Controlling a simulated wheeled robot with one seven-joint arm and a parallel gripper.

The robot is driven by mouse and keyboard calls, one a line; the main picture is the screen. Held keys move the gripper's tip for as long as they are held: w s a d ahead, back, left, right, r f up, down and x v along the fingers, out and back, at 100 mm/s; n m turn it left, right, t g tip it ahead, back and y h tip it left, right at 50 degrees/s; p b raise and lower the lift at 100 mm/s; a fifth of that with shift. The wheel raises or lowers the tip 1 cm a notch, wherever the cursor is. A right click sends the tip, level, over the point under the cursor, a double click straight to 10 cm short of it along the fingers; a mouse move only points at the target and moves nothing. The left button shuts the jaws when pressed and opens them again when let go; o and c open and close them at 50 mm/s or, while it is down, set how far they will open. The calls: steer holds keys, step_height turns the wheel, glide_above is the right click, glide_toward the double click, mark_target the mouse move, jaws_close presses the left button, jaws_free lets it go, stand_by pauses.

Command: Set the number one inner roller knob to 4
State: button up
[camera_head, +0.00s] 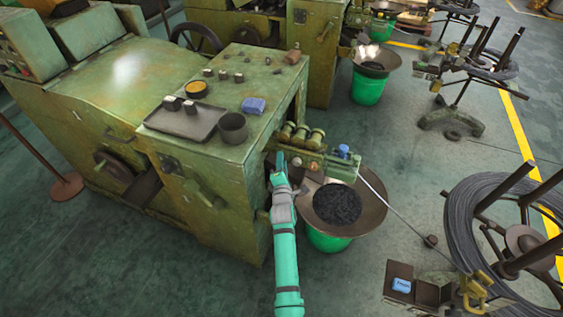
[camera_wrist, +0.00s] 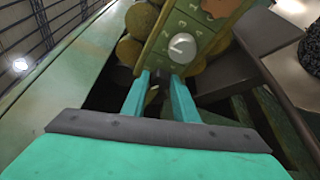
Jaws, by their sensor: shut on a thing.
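The green roller unit (camera_head: 312,160) sticks out from the side of the green machine, with several brass-coloured rollers (camera_head: 300,135) on it. My gripper (camera_wrist: 159,80) is at the near edge of this plate, just below the pale knob. Its two teal fingers are shut on a small dark knob (camera_wrist: 156,88), mostly hidden between them; its setting cannot be read. In the head view my gripper (camera_head: 279,160) is at the unit's left end.
A wide pan (camera_head: 372,213) of dark pieces on a green bucket (camera_head: 328,240) stands right of my arm. A thin wire runs from the unit to the wire coil reel (camera_head: 465,215). The machine cabinet (camera_head: 235,205) is close on the left. Floor is clear at the lower left.

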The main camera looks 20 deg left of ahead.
steer(key=shift+f+m+t+y, duration=0.2)
steer(key=shift+m+t+y, duration=0.15)
steer(key=shift+m, duration=0.75)
steer(key=shift+f+m+t+y, duration=0.2)
steer(key=shift+m+t, duration=0.25)
steer(key=shift+m, duration=0.65)
steer(key=shift+d, duration=0.1)
steer(key=o, duration=1.1)
steer(key=shift+s, duration=0.1)
steer(key=shift+c, duration=0.2)
steer(key=shift+r, duration=0.15)
